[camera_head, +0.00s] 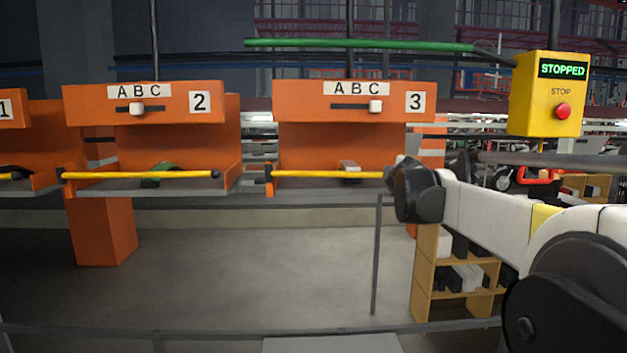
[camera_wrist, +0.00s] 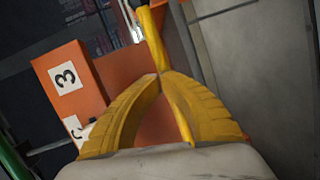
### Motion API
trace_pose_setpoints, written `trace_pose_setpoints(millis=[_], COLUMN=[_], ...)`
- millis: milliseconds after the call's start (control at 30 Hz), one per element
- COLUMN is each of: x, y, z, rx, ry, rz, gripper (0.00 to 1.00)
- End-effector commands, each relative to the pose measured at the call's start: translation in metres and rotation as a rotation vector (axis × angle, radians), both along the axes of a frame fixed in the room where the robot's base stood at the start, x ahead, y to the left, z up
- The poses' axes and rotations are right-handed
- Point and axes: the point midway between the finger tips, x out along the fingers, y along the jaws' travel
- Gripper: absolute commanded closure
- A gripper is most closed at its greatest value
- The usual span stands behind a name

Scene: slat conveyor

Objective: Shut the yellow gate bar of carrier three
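Carrier three (camera_head: 355,95) is an orange tray with a plate marked 3. Its yellow gate bar (camera_head: 320,174) lies level across the front of the tray, and its right end meets my dark wrist, which hides the rest. A small pale block (camera_head: 350,168) lies in the tray behind the bar. In the wrist view my gripper (camera_wrist: 162,76) has its yellow fingers shut, tips together. The yellow gate bar (camera_wrist: 152,32) runs beyond and against the tips. I cannot tell whether it is gripped or only touched. The 3 plate (camera_wrist: 65,78) shows at the left.
Carrier two (camera_head: 150,100) stands to the left with its own yellow bar (camera_head: 120,175) level across the front. A yellow stop box (camera_head: 549,95) at the right reads STOPPED. A grey post (camera_head: 377,255) and a wooden shelf (camera_head: 424,270) stand below. The floor ahead is clear.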

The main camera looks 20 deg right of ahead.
Motion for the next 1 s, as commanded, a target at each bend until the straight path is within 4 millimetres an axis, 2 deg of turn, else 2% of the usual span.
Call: trace_pose_setpoints(millis=[200,400,867,1000], x=[0.027,0.037,0.038,0.031], y=[-0.015,-0.02,-0.02,-0.015], z=[0.0,0.0,0.0,0.002], rx=[0.001,0.001,0.001,0.0], ry=[-0.001,-0.001,0.001,0.0], rz=[0.0,0.0,0.0,0.0], gripper=[1.0,1.0,1.0,1.0])
